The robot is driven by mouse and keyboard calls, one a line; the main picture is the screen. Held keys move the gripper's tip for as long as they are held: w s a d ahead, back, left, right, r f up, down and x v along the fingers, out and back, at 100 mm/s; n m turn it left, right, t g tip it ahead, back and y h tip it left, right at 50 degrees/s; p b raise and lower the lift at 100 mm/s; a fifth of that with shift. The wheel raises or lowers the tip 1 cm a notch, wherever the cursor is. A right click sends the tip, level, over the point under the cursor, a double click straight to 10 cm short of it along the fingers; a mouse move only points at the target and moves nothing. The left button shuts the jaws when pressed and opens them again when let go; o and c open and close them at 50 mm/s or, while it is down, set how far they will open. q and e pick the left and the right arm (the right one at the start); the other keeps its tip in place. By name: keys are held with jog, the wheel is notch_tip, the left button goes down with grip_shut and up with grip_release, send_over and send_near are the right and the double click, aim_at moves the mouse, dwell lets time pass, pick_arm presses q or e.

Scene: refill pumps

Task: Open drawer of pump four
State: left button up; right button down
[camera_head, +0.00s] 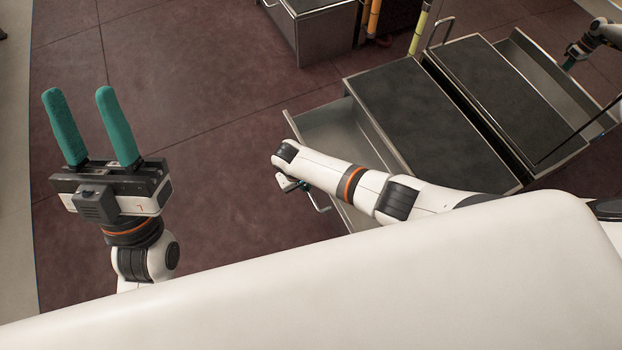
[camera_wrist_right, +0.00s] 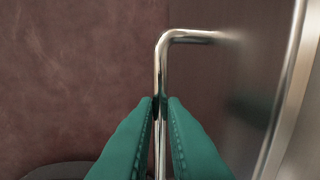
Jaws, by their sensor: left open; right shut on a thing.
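In the head view, a grey cabinet with a dark top (camera_head: 430,115) has an open drawer (camera_head: 330,130) sticking out to the left, its metal interior visible. A bent metal handle (camera_head: 318,197) is on the drawer's front. My left gripper (camera_head: 77,92) is open and empty, pointing up. No pump number is readable.
A second open drawer (camera_head: 540,75) extends on the cabinet's far right, with another teal-fingered arm (camera_head: 590,42) beside it. Another grey cabinet (camera_head: 318,30) and yellow-orange poles stand at the back. The reddish tiled floor (camera_head: 215,90) is clear around my left gripper.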

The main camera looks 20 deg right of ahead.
jog(key=shift+a, duration=0.25)
jog(key=c, duration=1.5)
grip_release()
